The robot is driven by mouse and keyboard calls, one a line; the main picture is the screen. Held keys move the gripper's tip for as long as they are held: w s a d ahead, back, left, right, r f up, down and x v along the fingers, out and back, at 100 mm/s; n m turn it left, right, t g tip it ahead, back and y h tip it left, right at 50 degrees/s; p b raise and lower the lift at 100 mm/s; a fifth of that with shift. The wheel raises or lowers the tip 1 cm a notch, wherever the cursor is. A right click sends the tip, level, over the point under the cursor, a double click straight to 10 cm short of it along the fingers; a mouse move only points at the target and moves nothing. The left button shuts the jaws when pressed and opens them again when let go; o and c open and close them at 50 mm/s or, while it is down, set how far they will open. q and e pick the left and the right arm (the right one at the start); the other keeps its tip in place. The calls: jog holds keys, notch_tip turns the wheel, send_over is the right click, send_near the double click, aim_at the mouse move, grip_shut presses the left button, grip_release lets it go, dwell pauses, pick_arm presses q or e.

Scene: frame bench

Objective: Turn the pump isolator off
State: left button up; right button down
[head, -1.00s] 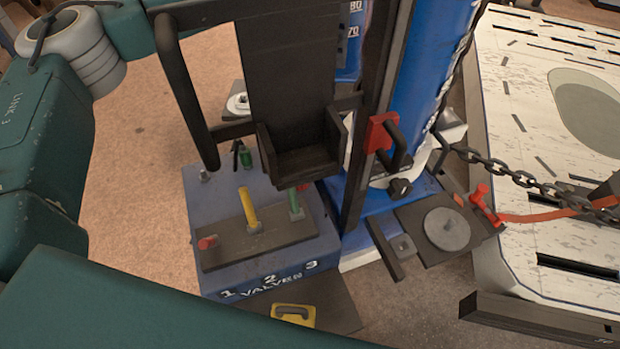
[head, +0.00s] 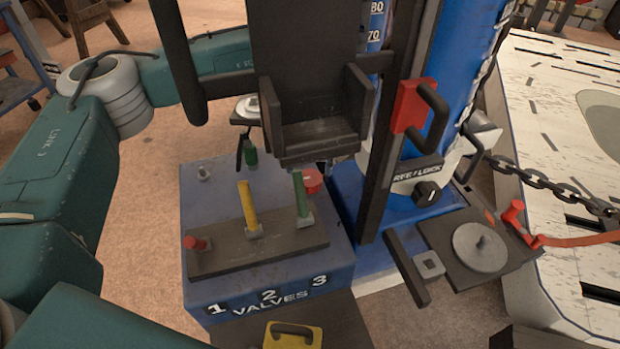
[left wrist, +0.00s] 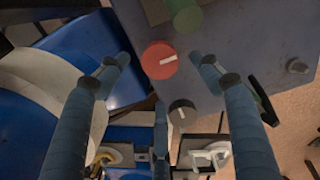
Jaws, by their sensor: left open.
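A red round knob (head: 313,181), which looks like the isolator, sits at the back right of the blue valve box (head: 225,300), partly hidden by the dark bracket. In the left wrist view the knob (left wrist: 158,67) carries a white mark lying nearly level across it, tilted slightly. My left gripper (left wrist: 159,57) is open, with its blue-grey fingers on either side of the knob in that view. I cannot tell whether they touch it. In the head view the dark frame hides this gripper. My right gripper is not in view.
Yellow (head: 249,208) and green (head: 301,195) levers and a red stub (head: 196,243) stand in front on the box. A black knob (left wrist: 182,111) is near the red one. The dark bracket (head: 315,135) and blue cylinder (head: 440,110) crowd the right.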

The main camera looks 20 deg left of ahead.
aim_at(310, 177)
pick_arm(q)
notch_tip(310, 177, down, 7)
jog(key=shift+r, duration=0.15)
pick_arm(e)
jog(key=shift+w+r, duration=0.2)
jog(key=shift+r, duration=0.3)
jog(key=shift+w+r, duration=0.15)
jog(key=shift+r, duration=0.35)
pick_arm(q)
jog(key=c, duration=1.1)
